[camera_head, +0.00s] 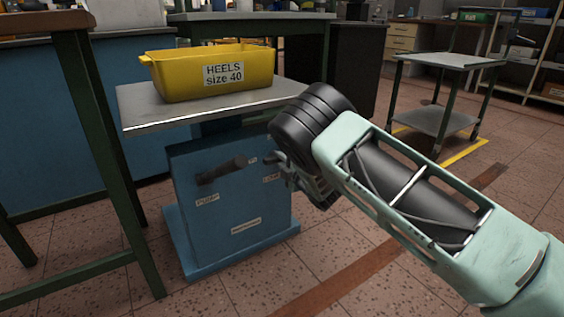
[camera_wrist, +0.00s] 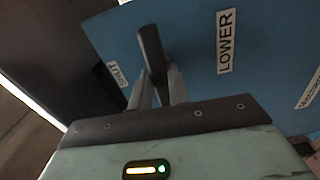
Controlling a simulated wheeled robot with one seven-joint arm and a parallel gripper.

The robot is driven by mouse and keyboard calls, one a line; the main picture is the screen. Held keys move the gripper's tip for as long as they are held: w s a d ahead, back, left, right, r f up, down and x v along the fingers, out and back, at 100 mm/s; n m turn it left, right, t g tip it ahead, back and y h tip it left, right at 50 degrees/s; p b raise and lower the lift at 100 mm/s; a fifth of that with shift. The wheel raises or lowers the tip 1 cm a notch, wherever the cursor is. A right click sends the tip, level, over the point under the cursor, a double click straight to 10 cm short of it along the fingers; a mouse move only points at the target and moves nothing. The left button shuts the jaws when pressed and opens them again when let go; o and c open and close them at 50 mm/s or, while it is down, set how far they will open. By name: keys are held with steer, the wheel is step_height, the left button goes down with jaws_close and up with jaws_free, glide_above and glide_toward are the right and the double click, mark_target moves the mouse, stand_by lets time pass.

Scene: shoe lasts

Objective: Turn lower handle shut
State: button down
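The lower handle (camera_wrist: 151,50) is a dark bar on the blue panel (camera_wrist: 190,40) in the wrist view, between a "SHUT" label (camera_wrist: 117,73) and a "LOWER" label (camera_wrist: 226,40). My gripper (camera_wrist: 160,82) has its two pale fingers on either side of the bar, with no clear gap, and looks shut on it. The bar's far end reaches beyond the fingertips. In the head view my gripper (camera_head: 292,180) is at the right side of the blue lift table's pedestal (camera_head: 225,215), and my arm hides most of the lower handle.
A dark pump handle (camera_head: 222,170) sticks out of the pedestal left of my gripper. A yellow bin (camera_head: 215,85) labelled "HEELS size 40" stands on the grey tabletop (camera_head: 140,108) above. A workbench leg (camera_head: 100,150) is at left. Floor at right is clear before a grey cart (camera_head: 440,62).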

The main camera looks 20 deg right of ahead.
steer(key=shift+m+p, duration=0.35)
steer(key=shift+m, duration=0.05)
steer(key=shift+m+p, duration=4.15)
steer(key=shift+m, duration=4.05)
steer(key=shift+f, duration=0.1)
steer(key=c, duration=1.3)
jaws_free()
steer(key=p+v, duration=0.5)
steer(key=v, duration=1.2)
steer(key=shift+s+p, duration=0.25)
steer(key=shift+p, duration=0.15)
